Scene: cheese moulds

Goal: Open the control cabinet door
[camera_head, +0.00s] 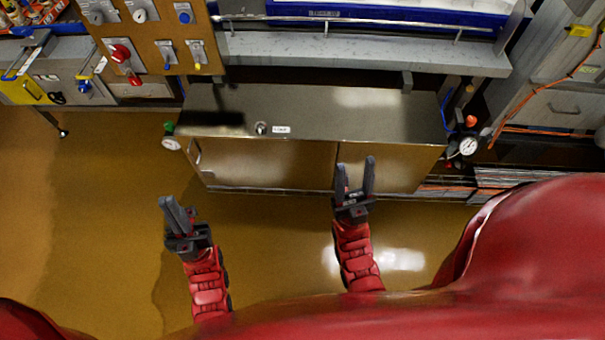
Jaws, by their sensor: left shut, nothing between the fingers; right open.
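The control cabinet (330,105) is a low metal box with a dark top, in the centre. A small knob and a white label are on its top near the front edge. Its front has a wide left door panel (265,163) and a narrower right panel (400,168), with a seam between them. A handle (197,155) is at the front's left end. The door looks closed. My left gripper (172,203) is shut and empty, below and left of the handle, apart from it. My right gripper (356,168) is open and empty, overlapping the right panel in the picture; contact cannot be told.
Gauges stand at the cabinet's left (171,143) and right (468,146) ends. A wooden panel with valves and a red lever (124,58) is at the upper left. A grey ledge (370,52) runs behind the cabinet. The brown floor (90,210) at the left is clear.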

